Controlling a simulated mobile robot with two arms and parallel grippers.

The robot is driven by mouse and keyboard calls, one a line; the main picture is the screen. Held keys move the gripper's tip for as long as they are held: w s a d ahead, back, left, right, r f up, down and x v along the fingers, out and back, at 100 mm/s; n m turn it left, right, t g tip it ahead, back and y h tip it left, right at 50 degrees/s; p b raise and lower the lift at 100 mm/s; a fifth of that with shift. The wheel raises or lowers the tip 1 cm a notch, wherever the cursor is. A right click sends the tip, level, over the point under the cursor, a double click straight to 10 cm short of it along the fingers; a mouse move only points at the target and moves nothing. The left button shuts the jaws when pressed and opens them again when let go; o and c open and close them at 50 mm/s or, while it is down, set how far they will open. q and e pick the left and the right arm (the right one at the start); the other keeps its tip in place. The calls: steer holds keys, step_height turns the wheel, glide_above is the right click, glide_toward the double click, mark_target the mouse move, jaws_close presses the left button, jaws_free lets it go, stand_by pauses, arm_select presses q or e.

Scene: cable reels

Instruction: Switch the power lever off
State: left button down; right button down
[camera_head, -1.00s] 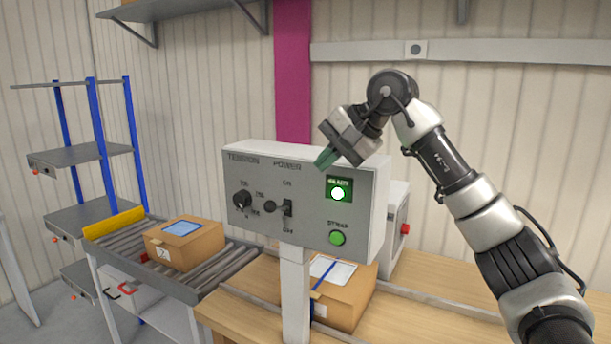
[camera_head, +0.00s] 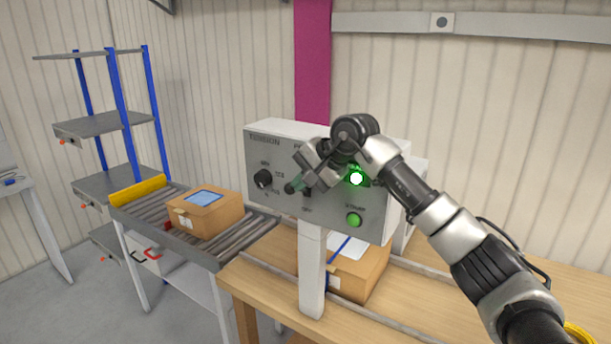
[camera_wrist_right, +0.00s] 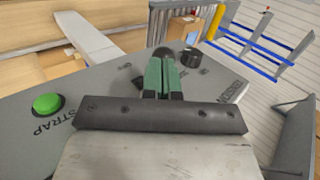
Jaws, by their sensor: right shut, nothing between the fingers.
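The grey control box (camera_head: 330,215) stands on a post, with TENSION and POWER lettering. In the head view, my right gripper (camera_head: 291,187) is in front of its POWER section, with green fingertips shut and empty. The gripper covers most of the power lever; part of its dark slot (camera_head: 307,193) shows. In the right wrist view, the lever's dark round knob (camera_wrist_right: 163,53) sits just beyond the fingertips (camera_wrist_right: 161,62). I cannot tell whether they touch, or the lever's exact position. The ready lamp (camera_head: 356,178) glows green. My left gripper is out of view.
The black tension dial (camera_head: 263,179) is left of the lever, and the green strap button (camera_head: 354,220) is lower right. A carton (camera_head: 205,212) sits on the roller conveyor (camera_head: 245,236). Another carton (camera_head: 362,276) is behind the post on the wooden bench (camera_head: 410,315).

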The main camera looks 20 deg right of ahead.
steer(key=shift+s+a+f+h+b, duration=0.1)
steer(key=shift+s+f+h+b, duration=0.15)
steer(key=shift+b, duration=0.4)
steer(key=shift+w, duration=0.1)
steer(key=f+t+h+b, duration=0.1)
steer(key=b, duration=0.1)
steer(key=a+f+n+t+h+b, duration=0.1)
steer(key=b, duration=0.2)
steer(key=f+n+t+h+b, duration=0.1)
steer(key=b, duration=0.2)
steer(key=shift+s+a+f, duration=0.1)
steer(key=shift+s+a, duration=0.05)
steer(key=shift+s, duration=0.25)
